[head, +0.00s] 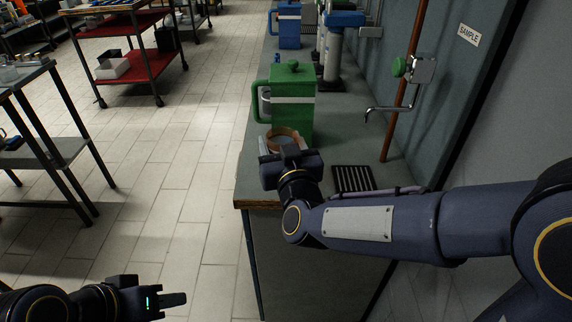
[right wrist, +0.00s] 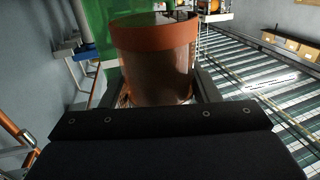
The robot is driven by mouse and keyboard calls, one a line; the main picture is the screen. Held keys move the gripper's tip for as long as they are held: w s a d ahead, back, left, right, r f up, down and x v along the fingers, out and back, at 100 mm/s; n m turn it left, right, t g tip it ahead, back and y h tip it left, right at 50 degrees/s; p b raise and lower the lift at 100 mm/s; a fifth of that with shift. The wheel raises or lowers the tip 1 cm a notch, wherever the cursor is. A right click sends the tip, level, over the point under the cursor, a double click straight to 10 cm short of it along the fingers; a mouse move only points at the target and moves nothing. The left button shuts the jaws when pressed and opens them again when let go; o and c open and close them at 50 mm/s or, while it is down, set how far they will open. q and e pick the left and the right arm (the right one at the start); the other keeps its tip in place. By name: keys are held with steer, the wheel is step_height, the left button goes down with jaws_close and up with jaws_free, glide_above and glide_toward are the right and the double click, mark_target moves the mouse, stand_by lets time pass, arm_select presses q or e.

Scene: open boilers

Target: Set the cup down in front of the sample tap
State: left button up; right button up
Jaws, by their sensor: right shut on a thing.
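The cup is an open round cup with an orange-brown rim band (head: 285,137). It fills the upper middle of the right wrist view (right wrist: 155,62). My right gripper (head: 287,152) is shut on it, with a finger on each side. The cup is by the front of the green jug; its base is hidden, so I cannot tell whether it touches the bench. The sample tap (head: 384,108) is a bent metal spout on a copper pipe with a green knob (head: 399,67), to the right of the cup. My left gripper (head: 165,300) is low at the left, away from the bench; its jaw opening is unclear.
The green jug (head: 293,105) stands just behind the cup on the grey bench (head: 340,130). A dark slotted drain grate (head: 353,179) lies below the tap, bare where visible. A "SAMPLE" sign (head: 469,34) is on the wall. Blue jugs and a grey cylinder stand further back.

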steer(key=w+f, duration=0.2)
steer(key=shift+d+f, duration=0.35)
steer(key=shift+d, duration=0.05)
steer(key=shift+w+f+b, duration=0.2)
steer(key=shift+f+b, duration=0.4)
steer(key=shift+f, duration=1.1)
steer(key=shift+f, duration=0.1)
steer(key=o, duration=1)
steer(key=shift+o, duration=0.2)
steer(key=shift+r, duration=0.2)
steer(key=v, duration=1.2)
steer(key=shift+d, duration=0.1)
